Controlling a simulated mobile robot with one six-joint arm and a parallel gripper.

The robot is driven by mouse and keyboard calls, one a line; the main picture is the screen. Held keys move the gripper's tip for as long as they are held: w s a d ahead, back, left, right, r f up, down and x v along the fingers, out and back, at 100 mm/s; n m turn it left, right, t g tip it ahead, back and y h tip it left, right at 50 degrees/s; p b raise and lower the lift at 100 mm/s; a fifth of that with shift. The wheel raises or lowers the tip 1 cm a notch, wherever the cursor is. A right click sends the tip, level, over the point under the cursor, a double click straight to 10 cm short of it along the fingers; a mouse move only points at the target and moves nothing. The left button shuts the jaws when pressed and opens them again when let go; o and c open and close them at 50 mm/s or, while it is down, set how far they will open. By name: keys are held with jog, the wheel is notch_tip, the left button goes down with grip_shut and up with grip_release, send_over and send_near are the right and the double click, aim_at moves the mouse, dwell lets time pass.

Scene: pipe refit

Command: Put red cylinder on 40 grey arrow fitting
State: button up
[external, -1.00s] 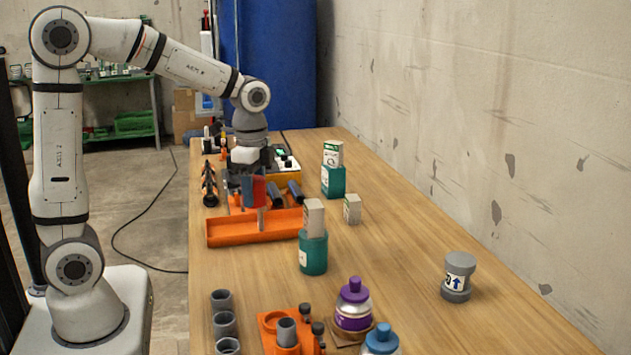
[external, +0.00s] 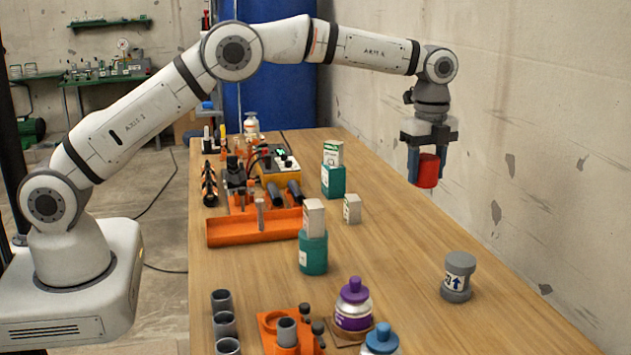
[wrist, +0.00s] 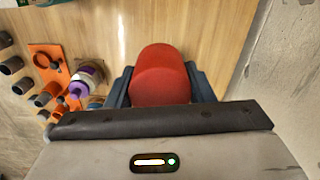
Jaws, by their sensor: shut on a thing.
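My gripper (external: 427,168) is shut on the red cylinder (external: 428,171) and holds it in the air above the right side of the table, near the wall. In the wrist view the red cylinder (wrist: 160,76) sits between the two dark fingers.
Teal containers (external: 313,252) with pale boxes stand mid-table. An orange tray (external: 255,228) is at the left. A purple-capped bottle (external: 353,305), a blue-capped bottle (external: 381,340) and grey pipe pieces (external: 224,324) are at the front. The table around the fitting is clear; the wall (external: 540,150) is close right.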

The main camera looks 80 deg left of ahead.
aim_at(461, 258)
jog(key=w+d+f+m+p, duration=0.2)
jog(key=w+d+m+p, duration=0.25)
jog(key=d, duration=0.55)
jog(key=shift+n, duration=0.35)
notch_tip(461, 258, down, 10)
jog(key=shift+d+f+p, duration=0.1)
jog(key=shift+p, duration=0.55)
jog(key=shift+w, duration=0.1)
jog(key=o, duration=1.4)
jog(key=shift+f, duration=0.15)
